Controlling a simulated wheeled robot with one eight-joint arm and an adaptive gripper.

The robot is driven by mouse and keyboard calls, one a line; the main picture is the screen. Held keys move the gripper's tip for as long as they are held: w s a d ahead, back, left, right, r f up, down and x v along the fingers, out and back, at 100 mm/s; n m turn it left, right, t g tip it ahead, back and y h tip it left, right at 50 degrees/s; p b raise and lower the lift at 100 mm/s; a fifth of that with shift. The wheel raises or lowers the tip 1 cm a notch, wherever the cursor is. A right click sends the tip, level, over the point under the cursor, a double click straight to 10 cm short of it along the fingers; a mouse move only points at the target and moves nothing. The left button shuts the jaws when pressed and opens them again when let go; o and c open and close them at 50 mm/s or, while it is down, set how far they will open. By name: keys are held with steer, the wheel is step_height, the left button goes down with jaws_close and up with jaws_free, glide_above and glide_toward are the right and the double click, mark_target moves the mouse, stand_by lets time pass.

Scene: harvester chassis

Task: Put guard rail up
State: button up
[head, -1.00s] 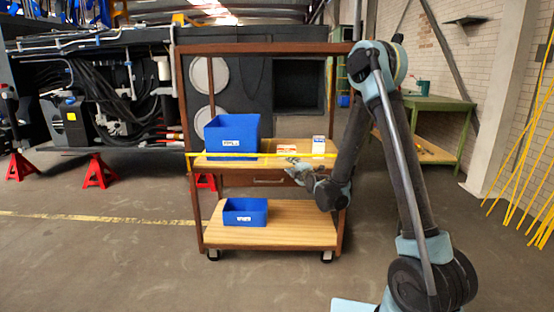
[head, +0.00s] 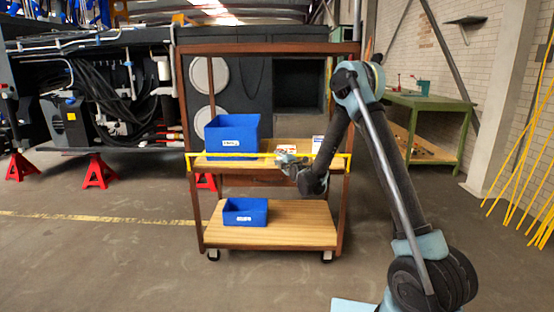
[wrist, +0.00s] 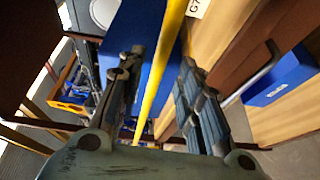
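The yellow guard rail (head: 230,156) runs across the front of the cart's middle shelf, its short ends at the cart's side posts. My gripper (head: 283,157) is at the rail, right of its middle. In the wrist view, the rail (wrist: 163,70) passes between the two fingers of my gripper (wrist: 160,68). The fingers are apart, with gaps beside the bar, so my gripper looks open. The wrist hides part of the rail's right half in the head view.
The brown cart (head: 342,205) holds a large blue bin (head: 232,132) and small boxes (head: 317,143) on its middle shelf, close behind the rail. A small blue bin (head: 245,211) is on the lower shelf. A green workbench (head: 430,103) stands to the right. The floor in front is clear.

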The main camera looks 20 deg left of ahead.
steer(key=shift+x, duration=1.85)
jaws_close()
